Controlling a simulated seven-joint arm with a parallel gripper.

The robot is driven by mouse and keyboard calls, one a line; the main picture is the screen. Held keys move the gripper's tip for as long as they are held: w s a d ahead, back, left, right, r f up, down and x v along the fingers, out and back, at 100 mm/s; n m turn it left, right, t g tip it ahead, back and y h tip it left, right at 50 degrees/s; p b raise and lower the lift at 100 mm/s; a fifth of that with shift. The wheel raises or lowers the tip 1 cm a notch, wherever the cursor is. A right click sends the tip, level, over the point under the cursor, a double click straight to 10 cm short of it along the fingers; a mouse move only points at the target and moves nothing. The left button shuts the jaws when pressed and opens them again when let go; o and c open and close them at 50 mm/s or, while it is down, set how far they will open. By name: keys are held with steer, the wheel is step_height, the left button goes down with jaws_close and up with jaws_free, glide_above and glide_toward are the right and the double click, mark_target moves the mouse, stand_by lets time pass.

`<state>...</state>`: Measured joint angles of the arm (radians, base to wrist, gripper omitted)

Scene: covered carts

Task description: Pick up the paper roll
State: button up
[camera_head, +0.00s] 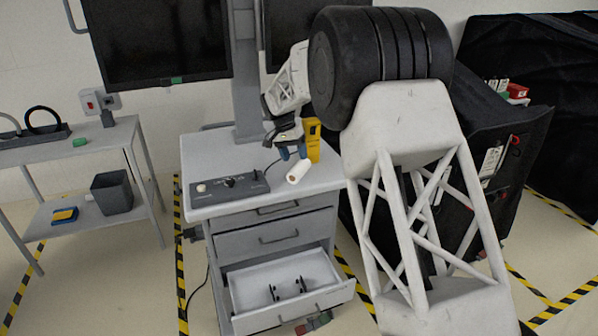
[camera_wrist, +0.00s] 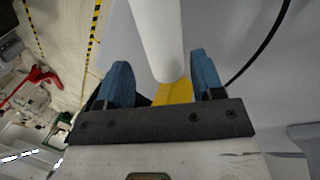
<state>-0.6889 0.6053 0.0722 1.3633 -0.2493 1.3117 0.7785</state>
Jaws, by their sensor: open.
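The paper roll (camera_head: 298,172) is a small white cylinder at the right part of the grey cart's top, just in front of my gripper (camera_head: 292,153). In the wrist view the roll (camera_wrist: 157,38) comes in from the top edge, and its near end shows between the two blue fingers of my gripper (camera_wrist: 161,72). Gaps show on both sides of it, so the fingers are apart and not closed on it. I cannot tell how deep between the fingers it sits.
A yellow device (camera_head: 313,139) stands on the cart top (camera_head: 222,160) right beside my gripper; yellow also shows behind the roll's end (camera_wrist: 174,93). A control box (camera_head: 229,185) with a cable is at front left. The lower drawer (camera_head: 285,283) is open. Black-covered carts (camera_head: 520,75) stand at right.

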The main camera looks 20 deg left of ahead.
mark_target(297, 164)
steer(key=shift+x, duration=2.65)
steer(key=shift+w+a, duration=0.1)
steer(key=shift+a, duration=0.05)
steer(key=c, duration=0.8)
steer(key=shift+c, duration=0.2)
steer(key=shift+r, duration=0.15)
